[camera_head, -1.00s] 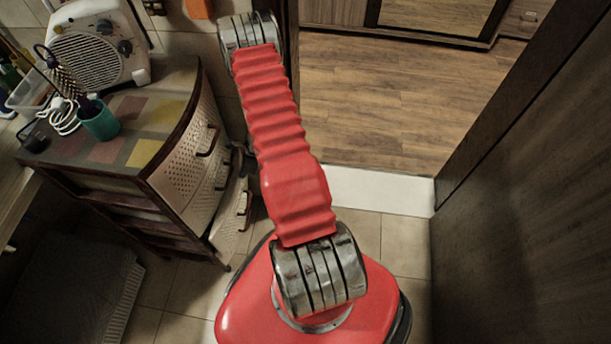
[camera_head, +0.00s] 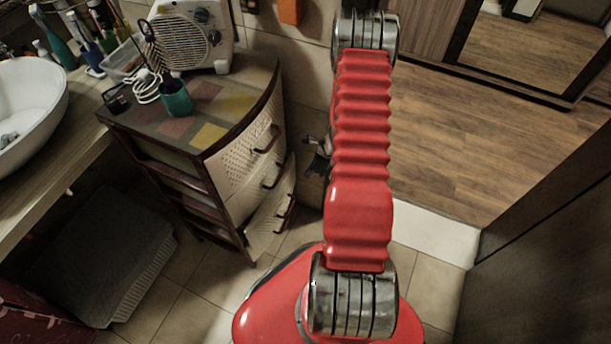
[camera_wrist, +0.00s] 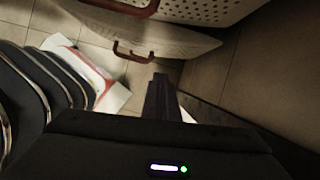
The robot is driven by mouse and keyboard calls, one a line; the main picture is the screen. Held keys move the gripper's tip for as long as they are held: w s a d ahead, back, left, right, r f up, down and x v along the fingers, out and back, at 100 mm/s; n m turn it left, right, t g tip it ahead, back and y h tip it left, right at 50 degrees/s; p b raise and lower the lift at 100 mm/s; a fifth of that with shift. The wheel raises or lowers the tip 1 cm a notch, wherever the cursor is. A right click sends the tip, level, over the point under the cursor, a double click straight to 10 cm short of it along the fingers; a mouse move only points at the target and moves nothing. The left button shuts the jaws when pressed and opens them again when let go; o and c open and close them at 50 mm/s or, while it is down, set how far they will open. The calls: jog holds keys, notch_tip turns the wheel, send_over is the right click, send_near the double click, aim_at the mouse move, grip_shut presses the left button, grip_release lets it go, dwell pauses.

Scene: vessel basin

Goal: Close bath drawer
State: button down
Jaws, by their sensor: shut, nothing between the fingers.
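The drawer cabinet (camera_head: 185,175) stands left of my arm in the head view, with perforated pale fronts and dark handles. Its lowest visible drawer (camera_head: 266,222) stands out from the cabinet beyond the fronts above it. In the wrist view, a pale drawer front (camera_wrist: 175,40) with a reddish-brown handle (camera_wrist: 133,53) is ahead of my gripper. My gripper (camera_wrist: 160,80) is shut and empty, its fingertips just below and right of that handle in the picture. A gap seems to remain, but I cannot tell how wide. In the head view my arm hides most of the gripper.
A fan heater (camera_head: 190,35) and a teal cup (camera_head: 176,97) stand on the cabinet. A white basin (camera_head: 28,105) is at far left, with a grey box (camera_head: 100,250) below the counter. A dark door panel (camera_head: 545,230) is at right. Wood floor (camera_head: 440,140) lies beyond the threshold.

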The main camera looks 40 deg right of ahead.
jog(key=shift+v, duration=1.85)
jog(key=c, duration=2.3)
grip_release()
jog(key=shift+s+d, duration=0.2)
jog(key=o, duration=0.5)
jog(key=s+f+m, duration=0.1)
jog(key=s+f, duration=0.2)
jog(key=s+f+m, duration=0.1)
jog(key=s+f, duration=0.3)
jog(key=s+d+f+m+y, duration=0.1)
jog(key=s+f, duration=0.2)
jog(key=f, duration=0.1)
jog(key=shift+s, duration=0.25)
jog(key=shift+c, duration=0.2)
jog(key=s+a+f+m+t+y, duration=0.2)
jog(key=a+f+m+t, duration=0.2)
jog(key=f+m, duration=0.2)
jog(key=s+a+f+m+t+y, duration=0.1)
jog(key=s+a+f+m+t, duration=0.2)
jog(key=f+m, duration=0.25)
jog(key=w+d+r+m+t, duration=0.2)
jog(key=w+r+m+t, duration=0.1)
jog(key=r+m, duration=0.2)
jog(key=shift+w+t, duration=0.3)
